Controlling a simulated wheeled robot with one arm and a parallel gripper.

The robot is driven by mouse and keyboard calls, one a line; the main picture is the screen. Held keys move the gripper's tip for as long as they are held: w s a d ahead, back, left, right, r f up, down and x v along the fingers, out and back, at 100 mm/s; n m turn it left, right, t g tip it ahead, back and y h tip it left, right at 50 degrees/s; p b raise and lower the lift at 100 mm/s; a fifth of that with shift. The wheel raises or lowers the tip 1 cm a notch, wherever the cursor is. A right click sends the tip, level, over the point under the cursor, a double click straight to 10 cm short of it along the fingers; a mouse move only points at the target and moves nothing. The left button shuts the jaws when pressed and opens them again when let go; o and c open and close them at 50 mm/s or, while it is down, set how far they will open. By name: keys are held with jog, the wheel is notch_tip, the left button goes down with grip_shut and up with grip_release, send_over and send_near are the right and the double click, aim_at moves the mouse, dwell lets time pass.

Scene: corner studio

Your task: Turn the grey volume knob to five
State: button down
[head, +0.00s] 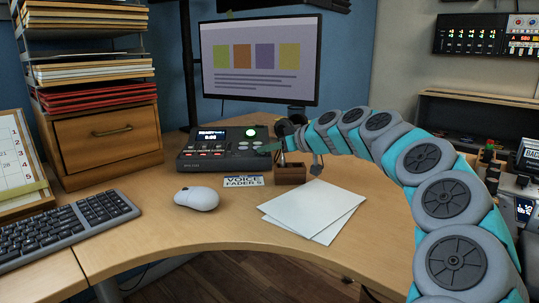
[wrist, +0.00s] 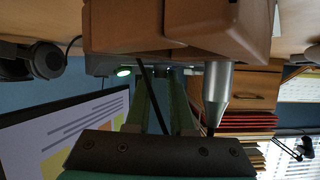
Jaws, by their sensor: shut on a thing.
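The dark control box (head: 215,150) stands at the back of the desk in the head view, with a lit display, rows of buttons and a green lamp. The knob's scale and pointer cannot be read.
A small wooden holder (head: 291,176) stands close under my gripper; a silver cylinder (wrist: 217,85) shows beside it in the wrist view. A "VOICE FADER 5" card (head: 244,182), mouse (head: 196,198) and white papers (head: 312,210) lie in front. The monitor (head: 262,60) stands behind.

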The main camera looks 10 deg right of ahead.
jog(key=shift+s+a+m+t+h, duration=0.1)
jog(key=shift+m+t+h, duration=0.3)
jog(key=shift+m, duration=0.1)
dwell(0.3)
jog(key=c, duration=0.8)
grip_release()
jog(key=shift+b+v, duration=0.4)
jog(key=shift+v, duration=3.5)
jog(key=shift+a+r, duration=0.1)
